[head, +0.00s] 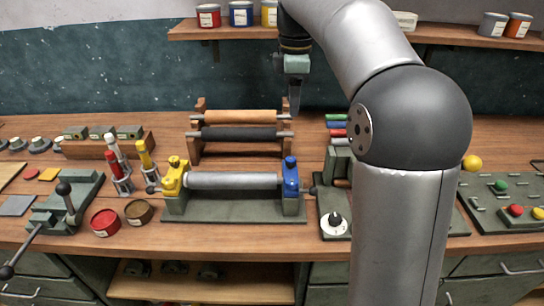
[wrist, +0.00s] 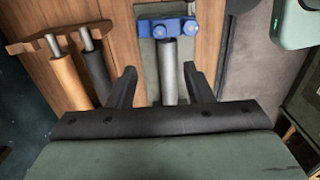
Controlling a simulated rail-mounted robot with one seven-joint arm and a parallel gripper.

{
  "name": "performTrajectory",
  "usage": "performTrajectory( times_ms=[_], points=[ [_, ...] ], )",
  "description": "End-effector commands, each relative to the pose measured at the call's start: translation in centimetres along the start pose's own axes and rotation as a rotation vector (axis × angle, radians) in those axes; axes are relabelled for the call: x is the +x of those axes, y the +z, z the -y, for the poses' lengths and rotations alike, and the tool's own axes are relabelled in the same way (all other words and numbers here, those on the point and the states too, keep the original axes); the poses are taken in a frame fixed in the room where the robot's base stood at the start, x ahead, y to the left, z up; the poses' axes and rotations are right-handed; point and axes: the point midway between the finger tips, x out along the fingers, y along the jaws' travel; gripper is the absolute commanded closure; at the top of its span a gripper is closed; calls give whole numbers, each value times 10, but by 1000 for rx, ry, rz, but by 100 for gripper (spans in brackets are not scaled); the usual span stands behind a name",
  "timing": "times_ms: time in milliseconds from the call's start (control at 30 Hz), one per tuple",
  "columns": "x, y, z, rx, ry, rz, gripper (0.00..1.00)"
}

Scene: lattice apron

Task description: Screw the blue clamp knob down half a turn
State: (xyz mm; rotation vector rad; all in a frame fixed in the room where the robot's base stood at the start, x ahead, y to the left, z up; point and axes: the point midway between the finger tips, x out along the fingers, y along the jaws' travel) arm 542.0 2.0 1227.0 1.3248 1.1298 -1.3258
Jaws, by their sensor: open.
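The blue clamp (head: 291,184) stands at the right end of the grey roller (head: 233,181) in the head view, with the blue clamp knob (head: 290,161) on its top. In the wrist view the blue clamp (wrist: 154,28) shows at the top centre, at the far end of the grey roller (wrist: 167,75), with rounded blue parts facing the camera. My gripper (head: 295,106) points down above and behind the clamp. In the wrist view my gripper (wrist: 160,83) has its fingers spread, with nothing held. It is apart from the knob.
The yellow clamp (head: 173,177) holds the roller's left end. A rack with orange and black rollers (head: 239,133) stands just behind. Red and brown tins (head: 105,222) sit at left; a white dial (head: 335,223) sits to the right. A shelf with cans (head: 430,33) runs above.

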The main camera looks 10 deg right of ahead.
Motion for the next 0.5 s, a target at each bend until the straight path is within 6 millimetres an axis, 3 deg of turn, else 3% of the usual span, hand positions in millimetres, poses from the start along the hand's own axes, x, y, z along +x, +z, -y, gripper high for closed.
performTrajectory(
  times_ms=[500],
  points=[
    [109, 0, 2, 4, -3, 0, 53]
  ],
)
